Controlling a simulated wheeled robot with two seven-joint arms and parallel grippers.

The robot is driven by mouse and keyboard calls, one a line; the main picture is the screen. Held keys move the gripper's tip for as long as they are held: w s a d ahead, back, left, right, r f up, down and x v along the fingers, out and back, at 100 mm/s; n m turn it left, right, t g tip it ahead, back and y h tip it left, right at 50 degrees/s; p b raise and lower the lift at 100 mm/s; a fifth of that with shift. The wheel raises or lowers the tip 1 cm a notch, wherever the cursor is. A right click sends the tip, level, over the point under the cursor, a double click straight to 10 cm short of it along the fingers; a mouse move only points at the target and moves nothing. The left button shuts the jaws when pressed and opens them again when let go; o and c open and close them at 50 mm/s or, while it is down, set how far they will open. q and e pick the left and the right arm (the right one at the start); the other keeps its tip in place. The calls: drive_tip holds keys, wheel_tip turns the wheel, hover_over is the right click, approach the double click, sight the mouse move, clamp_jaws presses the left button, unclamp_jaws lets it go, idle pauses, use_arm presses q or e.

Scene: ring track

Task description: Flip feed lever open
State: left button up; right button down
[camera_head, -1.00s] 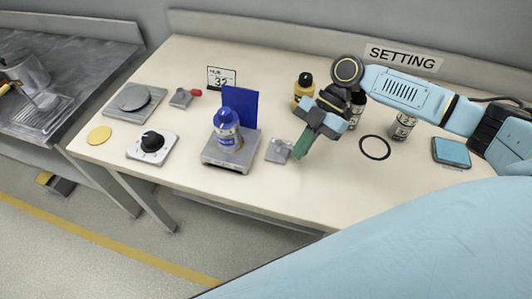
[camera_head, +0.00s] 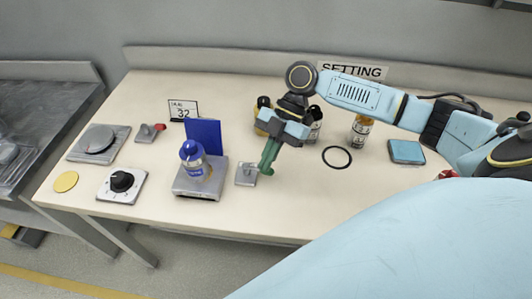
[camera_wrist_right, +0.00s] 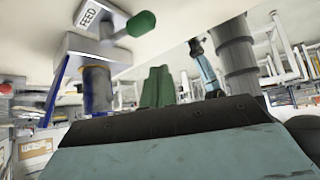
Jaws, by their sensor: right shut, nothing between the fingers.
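The feed lever has a small grey base plate (camera_head: 246,174), right of the blue-capped bottle's stand in the head view. In the right wrist view its FEED label (camera_wrist_right: 89,17) and green knob (camera_wrist_right: 141,24) show at the top, the knob on a metal arm. My right gripper (camera_head: 267,163) has green fingers, which are shut and empty. They point down just right of the base plate and hide part of the lever. In the wrist view the green fingers (camera_wrist_right: 158,88) show apart from the knob; contact is not visible. My left gripper is not in view.
The blue-capped bottle (camera_head: 194,161) stands on a grey stand (camera_head: 200,190) with a blue back panel. Small bottles stand behind my gripper. A black ring (camera_head: 337,157) lies to the right.

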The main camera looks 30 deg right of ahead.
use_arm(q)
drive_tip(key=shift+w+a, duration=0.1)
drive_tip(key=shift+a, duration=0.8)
use_arm(e)
drive_tip(key=w+d+r, duration=0.1)
drive_tip(key=r, duration=0.1)
drive_tip(key=w+d+r, duration=0.1)
drive_tip(key=shift+w+d+r, duration=0.15)
drive_tip(key=shift+d+r, duration=0.2)
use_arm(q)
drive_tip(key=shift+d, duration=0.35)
